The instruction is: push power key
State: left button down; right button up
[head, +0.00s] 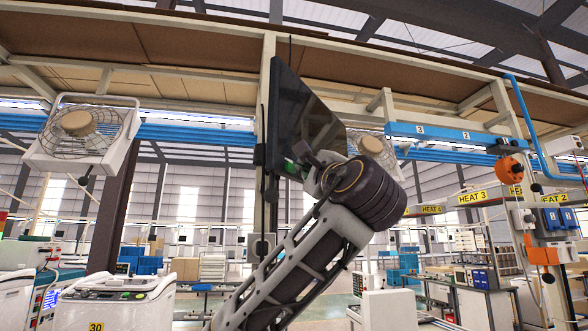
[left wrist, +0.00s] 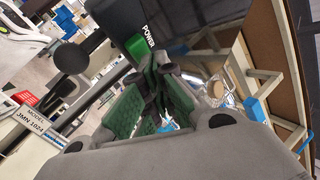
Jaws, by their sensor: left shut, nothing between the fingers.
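The green power key (left wrist: 137,47) with white POWER lettering sits on a dark housing in the left wrist view. My left gripper (left wrist: 158,62) is shut and empty, its green-padded fingers pointing at the key. The fingertips are close to the key's lower edge and partly cover it; I cannot tell whether they touch. In the head view my left gripper (head: 296,167) is at the lower edge of a dark, tilted screen (head: 318,122) on a post. The key cannot be told apart there from the green finger pads. My right gripper is not in view.
A caged fan (head: 82,125) hangs at the left and a second fan (head: 369,146) is behind my wrist. A white machine marked 30 (head: 118,302) stands at lower left. Orange and blue hanging equipment (head: 548,225) is at the right. The air left of the screen is clear.

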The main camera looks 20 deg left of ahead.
pick_arm(q)
jog(key=s+d, duration=0.1)
jog(key=d, duration=0.5)
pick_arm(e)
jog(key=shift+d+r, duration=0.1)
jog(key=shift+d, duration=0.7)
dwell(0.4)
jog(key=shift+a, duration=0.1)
pick_arm(q)
jog(key=shift+a, duration=0.1)
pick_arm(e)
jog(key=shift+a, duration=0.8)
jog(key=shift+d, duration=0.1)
